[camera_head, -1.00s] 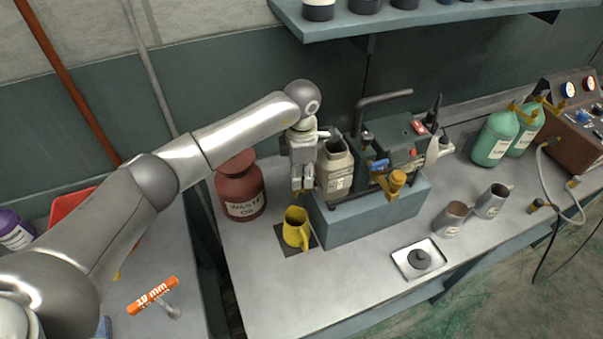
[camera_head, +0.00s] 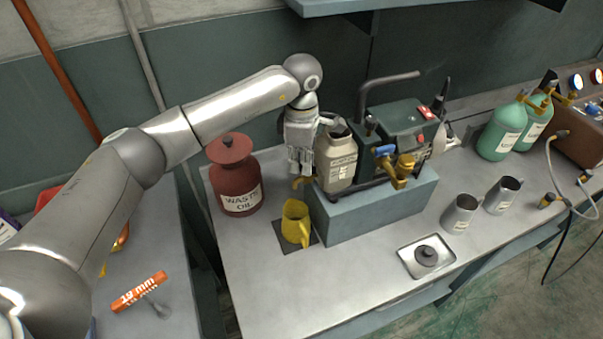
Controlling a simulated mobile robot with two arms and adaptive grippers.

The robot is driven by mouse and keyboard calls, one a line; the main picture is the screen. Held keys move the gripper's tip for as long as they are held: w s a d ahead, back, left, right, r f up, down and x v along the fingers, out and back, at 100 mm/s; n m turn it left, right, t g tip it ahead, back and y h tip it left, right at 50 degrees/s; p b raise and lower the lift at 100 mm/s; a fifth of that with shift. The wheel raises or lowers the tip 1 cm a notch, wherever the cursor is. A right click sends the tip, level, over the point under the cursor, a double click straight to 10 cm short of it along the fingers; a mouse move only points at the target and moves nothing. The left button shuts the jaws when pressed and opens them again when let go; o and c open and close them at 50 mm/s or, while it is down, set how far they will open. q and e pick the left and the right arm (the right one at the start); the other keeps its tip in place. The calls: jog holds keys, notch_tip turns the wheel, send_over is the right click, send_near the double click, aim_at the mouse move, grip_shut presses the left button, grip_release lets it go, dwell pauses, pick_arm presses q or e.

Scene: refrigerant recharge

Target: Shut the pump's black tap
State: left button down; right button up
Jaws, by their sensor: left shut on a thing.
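The pump (camera_head: 408,125) is dark green and stands on a blue-grey block (camera_head: 375,215) on the bench. A blue handle (camera_head: 385,151) and a brass fitting (camera_head: 400,172) are on its front. My left gripper (camera_head: 300,168) points down at the pump's left end, beside a cream labelled container (camera_head: 336,160). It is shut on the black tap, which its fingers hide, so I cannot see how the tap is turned. A small brass spout (camera_head: 298,183) shows just under the fingers. A yellow jug (camera_head: 296,222) stands below it on a dark mat (camera_head: 282,240). My right gripper is not in view.
A red waste oil can (camera_head: 236,180) stands left of the gripper. Two grey mugs (camera_head: 460,213) and a tray (camera_head: 407,263) with a dark cap are on the right. Green bottles (camera_head: 501,131) stand at the back right. The front of the bench is bare.

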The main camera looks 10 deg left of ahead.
pick_arm(q)
jog(key=m+b, duration=0.1)
jog(key=b, duration=0.1)
jog(key=m+b, duration=0.2)
jog(key=shift+w+f+m, duration=0.1)
jog(key=shift+w+m, duration=0.2)
jog(key=shift+w+d+r+m+b, duration=0.1)
jog(key=shift+r+m+b, duration=0.05)
jog(key=shift+m+b, duration=0.6)
jog(key=shift+w+r+m+b, duration=0.1)
jog(key=shift+m+b, duration=0.4)
jog(key=shift+m, duration=0.35)
jog(key=c, duration=1.7)
grip_release()
jog(key=shift+o, duration=0.8)
jog(key=shift+s, duration=0.2)
jog(key=shift+r, duration=0.1)
notch_tip(320, 180, up, 8)
